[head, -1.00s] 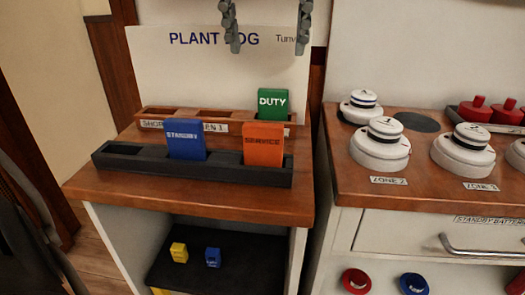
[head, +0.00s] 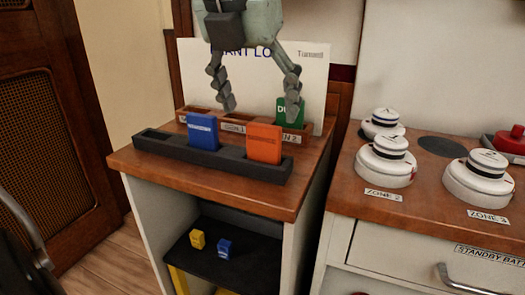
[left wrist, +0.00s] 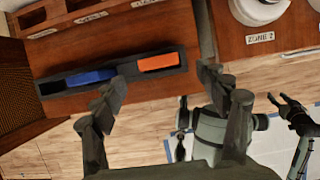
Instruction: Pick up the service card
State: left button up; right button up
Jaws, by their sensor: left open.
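The orange service card (head: 265,143) stands upright in the right part of a dark slotted rack (head: 225,168) on the wooden top. It also shows from above in the left wrist view (left wrist: 159,62). My left gripper (head: 262,112) is open and empty, above and behind the card in the head view. In the left wrist view the card appears between and beyond the spread fingertips (left wrist: 163,76), apart from them.
A blue standby card (head: 203,132) stands in the same rack, left of the orange one. A green duty card (head: 290,112) stands in the wooden rack behind, partly hidden by a left finger. The board (head: 315,80) rises behind. Zone detectors (head: 387,160) stand on the right counter.

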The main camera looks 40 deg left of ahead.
aim_at(262, 128)
pick_arm(q)
jog(key=x, duration=0.7)
jog(key=shift+s+f, duration=0.1)
jog(key=shift+f, duration=0.15)
pick_arm(e)
jog(key=shift+s+f, duration=0.1)
jog(key=shift+f, duration=0.6)
pick_arm(q)
jog(key=shift+c, duration=0.2)
pick_arm(e)
jog(key=shift+r, duration=0.1)
pick_arm(q)
jog(key=c, duration=1.2)
pick_arm(e)
jog(key=shift+w+a+r, duration=0.1)
jog(key=shift+w+r, duration=0.1)
